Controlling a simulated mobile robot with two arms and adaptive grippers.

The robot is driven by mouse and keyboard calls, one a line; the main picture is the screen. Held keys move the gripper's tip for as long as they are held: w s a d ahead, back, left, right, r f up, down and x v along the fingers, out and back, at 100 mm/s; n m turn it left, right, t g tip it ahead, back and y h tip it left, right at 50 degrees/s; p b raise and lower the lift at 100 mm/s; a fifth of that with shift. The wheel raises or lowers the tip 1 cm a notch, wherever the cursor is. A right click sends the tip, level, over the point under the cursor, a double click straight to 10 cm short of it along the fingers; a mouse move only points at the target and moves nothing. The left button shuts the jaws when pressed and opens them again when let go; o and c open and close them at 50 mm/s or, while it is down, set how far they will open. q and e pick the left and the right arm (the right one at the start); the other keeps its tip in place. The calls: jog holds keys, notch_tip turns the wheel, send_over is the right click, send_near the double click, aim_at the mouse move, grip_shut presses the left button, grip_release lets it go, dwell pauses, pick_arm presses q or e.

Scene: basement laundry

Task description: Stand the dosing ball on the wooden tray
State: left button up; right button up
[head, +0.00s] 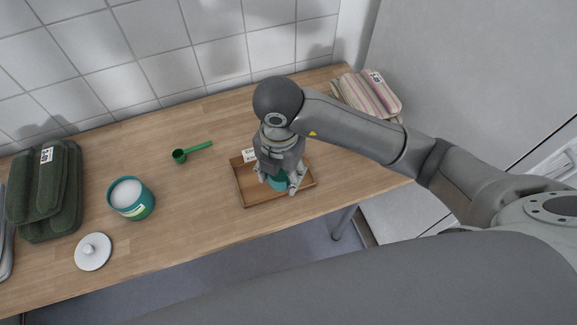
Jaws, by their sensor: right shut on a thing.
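The wooden tray (262,199) lies on the middle of the wooden worktop and has a raised rim. My right gripper (281,187) points down over the tray, shut on a teal thing that looks like the dosing ball (278,183). Most of the ball is hidden behind the fingers. I cannot tell whether it touches the tray floor or hangs just above it. A small white label stands at the tray's back left edge. My left gripper is not in view.
A green scoop (192,152) lies left of the tray. Further left are an open teal tub (131,198) with white contents, a white lid (93,251) and folded dark green towels (45,190). Striped folded cloths (368,94) lie at the back right. The tiled wall bounds the back.

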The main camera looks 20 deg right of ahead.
jog(key=w+d+f, duration=0.1)
jog(key=w+f, duration=0.1)
jog(key=w+d+f+p, duration=0.1)
jog(key=w+d+f, duration=0.1)
jog(key=f, duration=0.1)
jog(key=w+d+f, duration=0.2)
jog(key=w, duration=0.1)
jog(key=shift+d+f, duration=0.2)
notch_tip(320, 180, down, 3)
jog(key=shift+w+d+p, duration=0.15)
jog(key=shift+p, duration=0.5)
jog(key=shift+f, duration=0.25)
jog(key=shift+f, duration=0.2)
jog(key=o, duration=0.9)
